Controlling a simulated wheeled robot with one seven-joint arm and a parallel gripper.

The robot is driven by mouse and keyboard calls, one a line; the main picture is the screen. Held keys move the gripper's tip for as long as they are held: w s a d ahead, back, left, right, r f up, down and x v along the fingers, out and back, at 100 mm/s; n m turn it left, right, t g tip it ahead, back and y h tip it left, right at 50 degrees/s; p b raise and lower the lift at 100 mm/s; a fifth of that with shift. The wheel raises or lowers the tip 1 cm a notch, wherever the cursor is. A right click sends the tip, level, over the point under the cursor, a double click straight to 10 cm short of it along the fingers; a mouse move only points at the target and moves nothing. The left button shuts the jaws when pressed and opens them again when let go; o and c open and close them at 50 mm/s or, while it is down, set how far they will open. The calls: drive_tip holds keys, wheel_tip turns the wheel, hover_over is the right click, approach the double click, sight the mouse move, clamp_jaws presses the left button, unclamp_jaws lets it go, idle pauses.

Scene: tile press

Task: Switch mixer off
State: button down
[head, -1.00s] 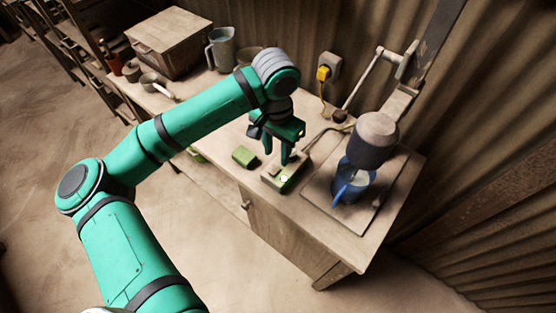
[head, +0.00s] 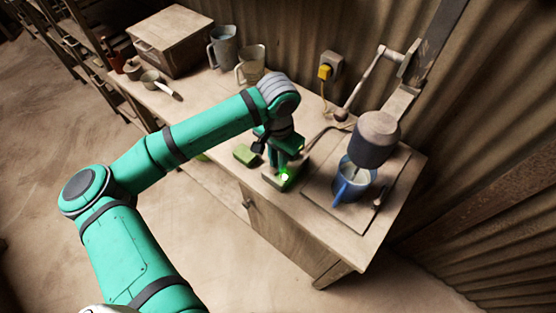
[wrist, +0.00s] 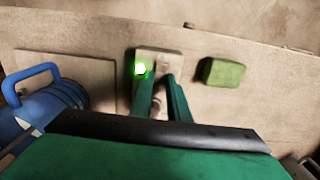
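The mixer (head: 375,136) has a grey motor head on a wall arm, and its shaft reaches into a blue jug (head: 341,189). The jug also shows in the wrist view (wrist: 62,95). A small pale switch box (head: 273,181) stands on the bench left of the mixer, with a bright green lamp (head: 285,177) lit. The box shows in the wrist view too (wrist: 160,56). My gripper (head: 282,168) points down at the box. In the wrist view its two fingers (wrist: 161,80) have a narrow gap between them, beside the lamp. Contact cannot be told.
A green block (head: 245,155) lies left of the switch box. A yellow plug (head: 324,72) sits in a wall socket. Two jugs (head: 223,47), a small pan (head: 151,77) and a wooden box (head: 170,42) stand at the back. A corrugated wall closes the right side.

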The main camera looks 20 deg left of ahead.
drive_tip(key=shift+s+t, duration=0.2)
drive_tip(key=shift+t, duration=0.2)
drive_tip(key=shift+s+a+t+h, duration=0.1)
drive_tip(key=shift+s+t+h, duration=0.25)
drive_tip(key=shift+t, duration=0.5)
drive_tip(key=shift+s+a+t+h, duration=0.1)
drive_tip(key=shift+s+t+h, duration=0.1)
drive_tip(key=shift+t+h, duration=0.45)
drive_tip(key=shift+t, duration=0.3)
drive_tip(key=c, duration=1.7)
unclamp_jaws()
drive_tip(key=shift+r, duration=0.1)
